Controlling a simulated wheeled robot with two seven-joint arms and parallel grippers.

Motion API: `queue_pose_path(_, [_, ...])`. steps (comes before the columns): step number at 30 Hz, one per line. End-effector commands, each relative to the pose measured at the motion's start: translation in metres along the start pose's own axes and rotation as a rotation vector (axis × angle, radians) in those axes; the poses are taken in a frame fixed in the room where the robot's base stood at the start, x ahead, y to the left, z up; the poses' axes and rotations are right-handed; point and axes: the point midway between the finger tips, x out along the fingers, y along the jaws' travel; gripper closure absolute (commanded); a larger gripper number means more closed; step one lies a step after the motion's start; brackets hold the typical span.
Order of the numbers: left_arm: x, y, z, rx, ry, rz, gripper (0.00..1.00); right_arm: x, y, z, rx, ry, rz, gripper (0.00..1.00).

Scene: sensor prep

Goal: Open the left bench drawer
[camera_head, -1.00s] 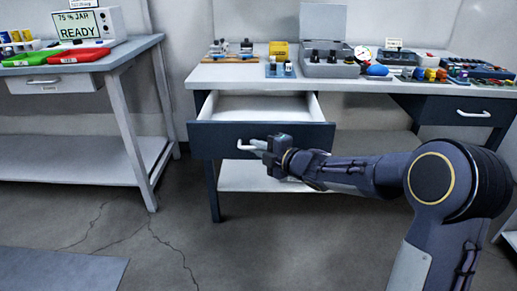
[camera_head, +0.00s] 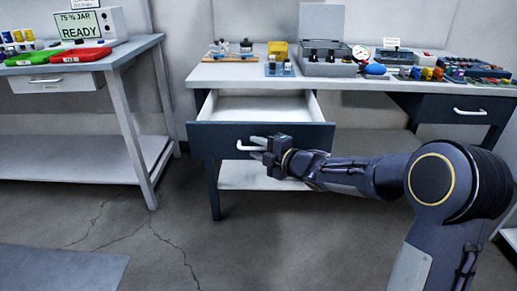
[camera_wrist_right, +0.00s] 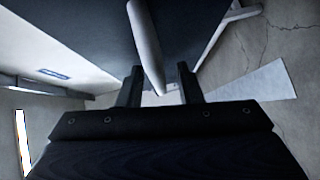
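The left bench drawer (camera_head: 215,139) has a dark front and a pale interior that looks empty. It stands pulled out from under the bench top. Its white bar handle (camera_head: 246,148) also shows in the right wrist view (camera_wrist_right: 146,42). My right gripper (camera_head: 257,147) is at the handle with its fingers spread. In the right wrist view its fingertips (camera_wrist_right: 159,82) stand apart on either side of the handle bar, with gaps visible on both sides. My left gripper is not in view.
The bench top (camera_head: 225,75) holds a grey case (camera_head: 328,68), a yellow block, a gauge and several small parts. A closed right drawer (camera_head: 440,110) is at the right. A side bench (camera_head: 130,50) with red and green trays stands at left. The floor in front is clear.

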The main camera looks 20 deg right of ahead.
Motion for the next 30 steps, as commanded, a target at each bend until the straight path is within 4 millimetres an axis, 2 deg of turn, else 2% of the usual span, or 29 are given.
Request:
queue_pose_path(5, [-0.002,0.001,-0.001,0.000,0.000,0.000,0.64,-0.005,0.001,0.000,0.000,0.000,0.001,0.68])
queue_pose_path(15, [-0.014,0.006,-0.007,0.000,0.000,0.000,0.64,-0.060,0.002,0.001,0.001,-0.003,0.000,0.68])
queue_pose_path(18, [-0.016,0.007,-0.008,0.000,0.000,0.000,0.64,-0.071,0.001,0.000,0.000,-0.001,0.000,0.68])
queue_pose_path(22, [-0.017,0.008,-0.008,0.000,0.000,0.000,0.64,-0.078,0.000,0.000,0.000,-0.001,0.000,0.68])
queue_pose_path(30, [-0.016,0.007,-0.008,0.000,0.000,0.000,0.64,-0.079,0.000,0.000,0.000,0.000,0.000,0.68])
